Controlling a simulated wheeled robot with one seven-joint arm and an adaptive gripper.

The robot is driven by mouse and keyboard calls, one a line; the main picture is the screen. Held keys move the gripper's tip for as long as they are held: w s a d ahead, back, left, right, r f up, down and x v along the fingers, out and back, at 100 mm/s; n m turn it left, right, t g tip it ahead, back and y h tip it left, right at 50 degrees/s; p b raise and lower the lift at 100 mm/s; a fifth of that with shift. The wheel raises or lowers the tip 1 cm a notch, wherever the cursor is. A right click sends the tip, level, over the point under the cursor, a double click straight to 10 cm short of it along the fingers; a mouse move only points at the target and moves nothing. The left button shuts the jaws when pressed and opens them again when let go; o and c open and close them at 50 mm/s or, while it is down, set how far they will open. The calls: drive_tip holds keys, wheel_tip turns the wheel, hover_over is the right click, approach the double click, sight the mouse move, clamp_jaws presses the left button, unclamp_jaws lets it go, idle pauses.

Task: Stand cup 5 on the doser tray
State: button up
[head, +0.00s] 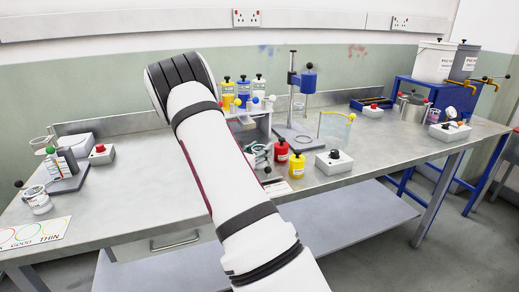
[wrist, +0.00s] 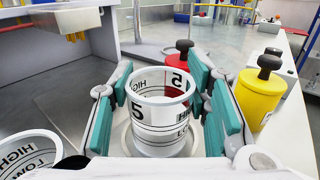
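Cup 5 (wrist: 160,118) is a clear cup with a white rim, a black 5 and HIGH and LOW marks. In the wrist view it is upright between the teal-padded fingers of my gripper (wrist: 165,92), above or on a pale round disc. Thin gaps seem to show beside its lower wall, so I cannot tell whether the pads press on it. In the head view my gripper (head: 258,155) is small and partly hidden by my arm, in front of the white-framed doser stand (head: 248,122). I cannot make out the doser tray clearly.
A second marked cup (wrist: 28,155) is at lower left in the wrist view. A red bottle (wrist: 178,62) and a yellow bottle (wrist: 260,92) stand close to the right. A blue-headed stand (head: 300,80) is behind.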

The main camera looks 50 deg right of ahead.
drive_tip(key=o, duration=0.4)
drive_tip(key=shift+o, duration=0.2)
